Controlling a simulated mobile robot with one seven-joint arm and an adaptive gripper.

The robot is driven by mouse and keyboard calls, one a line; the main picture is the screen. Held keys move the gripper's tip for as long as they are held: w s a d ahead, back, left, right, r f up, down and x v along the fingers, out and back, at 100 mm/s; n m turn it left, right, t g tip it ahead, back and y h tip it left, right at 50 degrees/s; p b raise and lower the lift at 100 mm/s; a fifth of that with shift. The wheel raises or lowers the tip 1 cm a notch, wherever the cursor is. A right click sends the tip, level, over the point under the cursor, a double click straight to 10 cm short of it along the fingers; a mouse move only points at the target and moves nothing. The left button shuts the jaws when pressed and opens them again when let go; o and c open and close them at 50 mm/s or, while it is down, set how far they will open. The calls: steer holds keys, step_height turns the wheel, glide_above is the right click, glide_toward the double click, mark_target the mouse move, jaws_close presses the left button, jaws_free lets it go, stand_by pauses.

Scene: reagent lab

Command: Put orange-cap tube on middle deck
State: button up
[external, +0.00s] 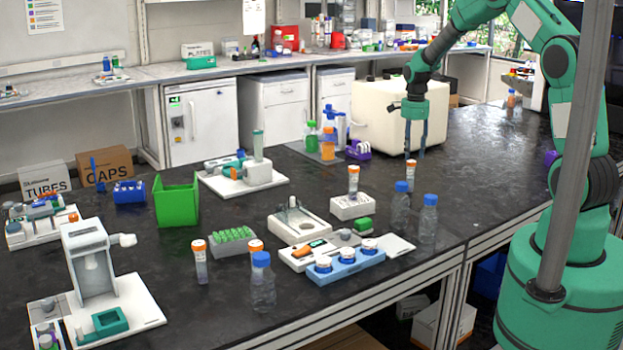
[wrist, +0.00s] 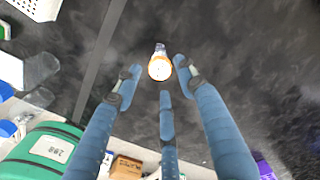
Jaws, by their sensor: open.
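An orange-cap tube (external: 410,174) stands upright on the black bench. In the wrist view its orange-rimmed cap (wrist: 159,67) shows just beyond the fingertips. My gripper (external: 414,150) points down directly above this tube; its three blue fingers are open and empty, spread about the cap in the wrist view (wrist: 160,82). Several white decks stand on the bench: one at the back with a teal device (external: 275,183), one near the centre with a round recess (external: 300,222), and one at the front left (external: 140,310). I cannot tell which is the middle deck.
Blue-capped bottles (external: 428,222) stand in front of the tube. A white rack (external: 350,207) holds another orange-cap tube; more stand near the green-tube rack (external: 232,243). A cream container (external: 378,110) stands behind. Bench right of the tube is clear.

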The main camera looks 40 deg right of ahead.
steer(key=shift+r, duration=0.1)
stand_by(0.5)
steer(key=s+a+r+n+t, duration=0.1)
steer(key=s+a+r+n, duration=0.4)
steer(key=s+r, duration=0.5)
steer(key=s+a+r+n+t, duration=0.2)
steer(key=s+a+r+n, duration=0.35)
steer(key=r, duration=0.95)
steer(key=s+a+r+n+t, duration=0.1)
steer(key=s+a+n, duration=0.1)
steer(key=s, duration=0.6)
steer(key=s+a+r+n, duration=0.2)
steer(key=s+n, duration=0.3)
steer(key=s, duration=0.4)
steer(key=s+a+r+n+t, duration=0.1)
steer(key=s+a+r+n, duration=0.1)
steer(key=s, duration=0.7)
steer(key=shift+s+a+n+t, duration=0.15)
steer(key=shift+a+n+t, duration=0.15)
steer(key=shift+n, duration=0.45)
